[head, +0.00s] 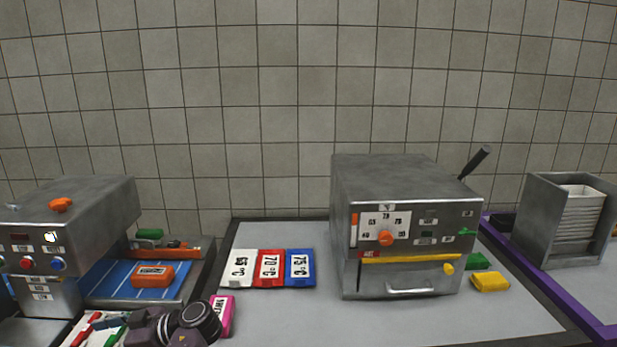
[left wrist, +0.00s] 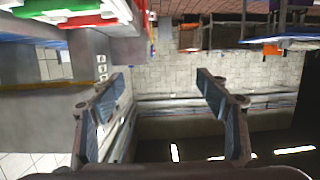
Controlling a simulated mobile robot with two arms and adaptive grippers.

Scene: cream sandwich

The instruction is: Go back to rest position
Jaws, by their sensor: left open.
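My left arm (head: 178,327) shows at the bottom left of the head view, in front of the counter, with its gripper out of that view. In the left wrist view my left gripper (left wrist: 162,95) is open, its two fingers wide apart with nothing between them. My right gripper is in neither view.
A metal machine with a dial (head: 405,225) stands mid-counter beside white, red and blue temperature cards (head: 270,268). Another machine (head: 70,220) and an orange block (head: 152,276) are at left. A metal rack (head: 535,222) with stacked white items stands right. The counter's front middle is clear.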

